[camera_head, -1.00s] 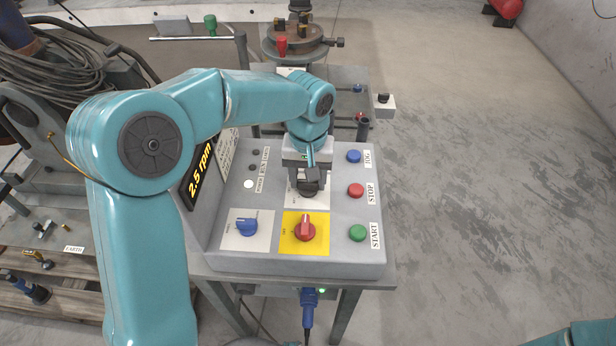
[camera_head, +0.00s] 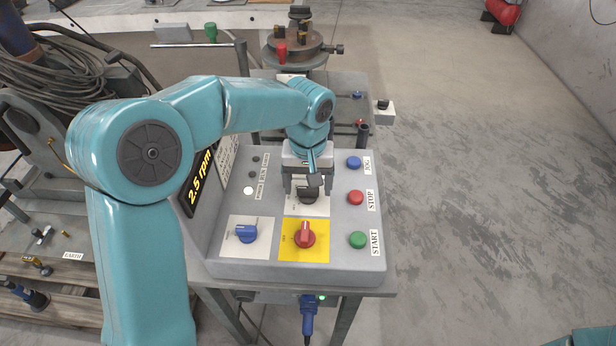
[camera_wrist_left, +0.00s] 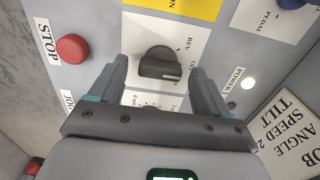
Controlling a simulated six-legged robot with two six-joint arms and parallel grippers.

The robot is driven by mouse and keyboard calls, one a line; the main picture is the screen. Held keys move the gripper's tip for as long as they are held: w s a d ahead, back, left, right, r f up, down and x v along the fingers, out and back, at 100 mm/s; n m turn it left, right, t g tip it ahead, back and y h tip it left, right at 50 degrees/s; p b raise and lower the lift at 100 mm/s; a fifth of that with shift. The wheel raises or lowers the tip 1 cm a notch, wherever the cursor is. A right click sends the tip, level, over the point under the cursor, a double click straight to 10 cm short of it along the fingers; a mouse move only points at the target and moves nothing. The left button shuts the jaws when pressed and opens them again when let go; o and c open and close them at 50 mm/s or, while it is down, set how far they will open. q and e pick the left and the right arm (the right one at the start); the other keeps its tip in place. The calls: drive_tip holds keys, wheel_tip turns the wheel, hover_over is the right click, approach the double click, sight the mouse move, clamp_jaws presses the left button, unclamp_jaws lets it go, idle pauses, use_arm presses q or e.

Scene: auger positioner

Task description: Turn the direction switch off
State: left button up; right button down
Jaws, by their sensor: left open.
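The direction switch is a black rotary knob (camera_head: 308,196) on a white plate on the sloped grey panel. In the left wrist view the knob (camera_wrist_left: 160,67) shows with a "REV" label beside it; the other labels are partly hidden. My left gripper (camera_head: 308,189) is open over the switch. In the left wrist view its fingers (camera_wrist_left: 160,72) stand one on each side of the knob, with gaps between. I cannot tell the exact knob setting. My right gripper is out of view.
A red knob (camera_head: 305,236) on a yellow plate and a blue knob (camera_head: 246,233) sit nearer the panel's front. Blue JOG (camera_head: 354,163), red STOP (camera_head: 355,197) and green START (camera_head: 358,240) buttons line the right side. A display (camera_head: 199,178) reads 2.5 rpm.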

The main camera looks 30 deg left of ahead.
sight(307, 189)
use_arm(q)
wheel_tip(307, 189, up, 16)
drive_tip(key=p, duration=0.2)
drive_tip(key=shift+r, duration=0.2)
drive_tip(key=shift+s, duration=0.15)
idle(0.3)
